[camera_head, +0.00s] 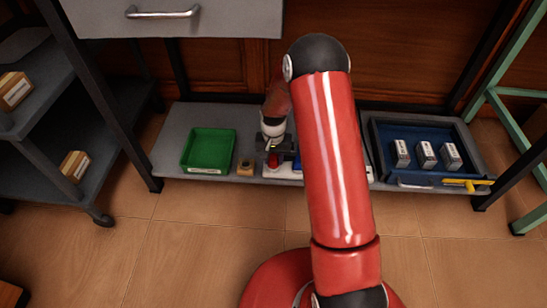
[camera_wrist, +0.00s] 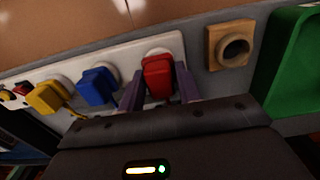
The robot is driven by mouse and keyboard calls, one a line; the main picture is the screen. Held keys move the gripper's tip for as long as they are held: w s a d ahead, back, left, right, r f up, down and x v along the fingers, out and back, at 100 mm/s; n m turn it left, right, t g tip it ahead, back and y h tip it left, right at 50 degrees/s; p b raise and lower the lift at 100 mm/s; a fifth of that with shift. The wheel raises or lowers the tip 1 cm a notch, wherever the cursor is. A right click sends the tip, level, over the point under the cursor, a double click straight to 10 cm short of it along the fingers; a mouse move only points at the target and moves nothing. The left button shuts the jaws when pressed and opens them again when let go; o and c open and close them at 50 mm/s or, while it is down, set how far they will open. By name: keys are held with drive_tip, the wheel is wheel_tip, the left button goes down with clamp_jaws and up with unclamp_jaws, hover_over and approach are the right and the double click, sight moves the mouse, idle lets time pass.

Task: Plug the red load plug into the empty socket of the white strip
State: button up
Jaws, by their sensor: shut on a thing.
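My gripper (camera_wrist: 159,88) is shut on the red load plug (camera_wrist: 158,76), with one finger on each side of it. The red plug also shows in the head view (camera_head: 273,160), below my gripper (camera_head: 272,149). The white strip (camera_wrist: 128,57) lies behind the plug, which is in front of a round white socket at one end of the strip. I cannot tell how deep the plug sits in the socket. A blue plug (camera_wrist: 97,86) and a yellow plug (camera_wrist: 48,97) are in the strip beside it. In the head view my arm hides much of the strip (camera_head: 283,173).
A wooden block with a round hole (camera_wrist: 211,62) stands close beside the strip's end. A green tray (camera_head: 187,166) is left of it on the grey shelf (camera_head: 168,143). A blue tray (camera_head: 377,140) with white boxes is at the right. A drawer unit (camera_head: 200,22) overhangs above.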

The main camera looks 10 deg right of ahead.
drive_tip(key=shift+f, duration=0.25)
idle(0.4)
drive_tip(key=o, duration=1.5)
drive_tip(key=shift+o, duration=0.2)
drive_tip(key=shift+r, duration=0.1)
drive_tip(key=shift+r+p, duration=2.25)
drive_tip(key=shift+r, duration=1.2)
